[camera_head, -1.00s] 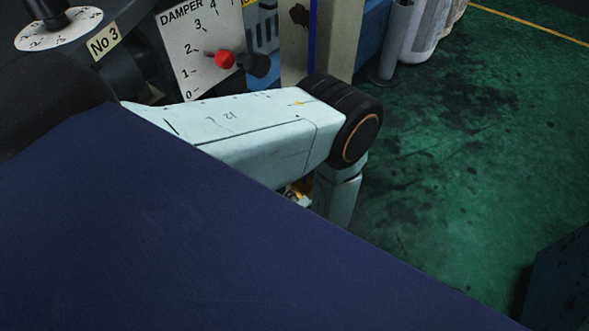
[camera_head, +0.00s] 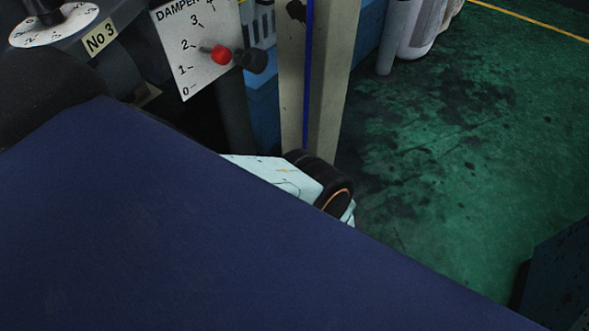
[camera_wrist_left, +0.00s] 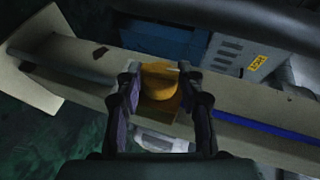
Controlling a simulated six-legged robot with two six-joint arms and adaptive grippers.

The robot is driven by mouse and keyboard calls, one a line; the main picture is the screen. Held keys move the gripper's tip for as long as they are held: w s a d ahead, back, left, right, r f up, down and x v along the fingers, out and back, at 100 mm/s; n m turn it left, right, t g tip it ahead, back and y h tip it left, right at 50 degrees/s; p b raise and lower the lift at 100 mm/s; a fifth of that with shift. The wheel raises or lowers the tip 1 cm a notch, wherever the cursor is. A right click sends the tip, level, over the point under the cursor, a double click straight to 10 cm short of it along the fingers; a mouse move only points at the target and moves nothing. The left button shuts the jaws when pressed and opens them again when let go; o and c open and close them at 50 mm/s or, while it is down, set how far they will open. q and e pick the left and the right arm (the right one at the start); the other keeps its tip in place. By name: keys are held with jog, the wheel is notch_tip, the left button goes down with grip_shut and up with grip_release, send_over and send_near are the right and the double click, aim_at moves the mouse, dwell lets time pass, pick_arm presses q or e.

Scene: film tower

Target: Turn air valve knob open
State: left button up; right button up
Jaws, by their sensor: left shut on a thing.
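A yellow-orange knob-like piece (camera_wrist_left: 160,92) shows in the left wrist view, rounded at the front with a flat yellow part around or behind it. I take it for the air valve knob, but no label on it can be read. My left gripper (camera_wrist_left: 160,76) has one dark finger on each side of this piece and is shut on it. The fingers hide its sides. In the head view neither the knob nor the left gripper shows; a pale arm link of mine shows low at the middle. My right gripper is in no view.
A pale post (camera_head: 327,90) with a blue stripe stands at the middle. Left of it are a DAMPER scale plate (camera_head: 190,72) with a red-knobbed lever (camera_head: 221,55) and a numbered dial (camera_head: 52,27). Green floor (camera_head: 450,140) lies open at the right.

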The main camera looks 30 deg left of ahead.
pick_arm(q)
jog(key=shift+w+d, duration=0.1)
jog(key=shift+d, duration=0.05)
jog(key=o, duration=1.2)
jog(key=shift+c, duration=0.2)
jog(key=shift+r, duration=0.1)
notch_tip(320, 180, up, 10)
dwell(0.3)
